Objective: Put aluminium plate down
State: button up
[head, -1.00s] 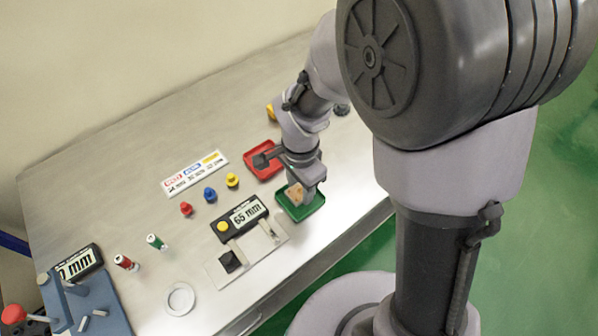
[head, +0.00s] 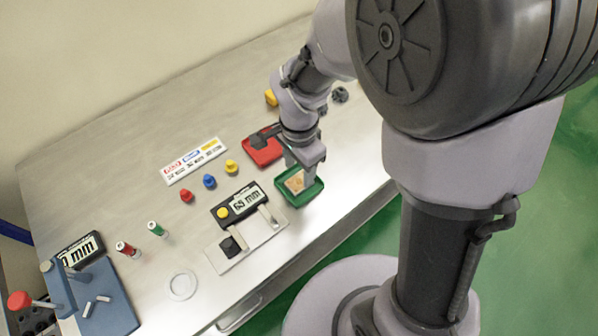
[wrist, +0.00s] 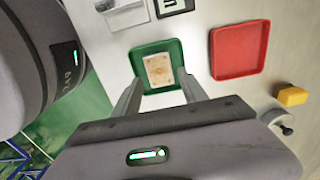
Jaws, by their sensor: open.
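The plate (wrist: 159,71) is a small tan square with marks on it. It lies in the green tray (wrist: 176,48) in the wrist view, and it also shows in the head view (head: 295,183) inside the green tray (head: 291,200). My gripper (wrist: 158,92) is open, its two fingers apart near the tray's near side with the plate beyond and between them. In the head view my gripper (head: 304,168) is over the back of the green tray. Whether the fingertips touch the tray cannot be told.
An empty red tray (wrist: 238,50) stands beside the green one. A yellow block (wrist: 292,96) lies past it. A gauge reading 65 mm (head: 236,203) stands left of the green tray. Coloured pegs (head: 209,181) and a label strip (head: 193,161) lie further back. The table's front edge is close.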

notch_tip(320, 180, up, 8)
jog(key=p, duration=0.2)
notch_tip(320, 180, up, 9)
jog(key=n+t+y, duration=0.1)
jog(key=n+t, duration=0.1)
jog(key=n, duration=0.1)
send_over(299, 182)
jog(key=s+d, duration=0.4)
jog(key=s+d+r+n+t+y, duration=0.1)
jog(key=s+d+r+n+t, duration=0.1)
jog(key=s+r, duration=0.3)
jog(key=shift+s+d+n+t, duration=0.4)
jog(key=shift+s+n+t, duration=0.5)
jog(key=shift+s, duration=0.2)
jog(key=shift+f, duration=0.1)
notch_tip(299, 182, down, 6)
jog(key=b, duration=0.6)
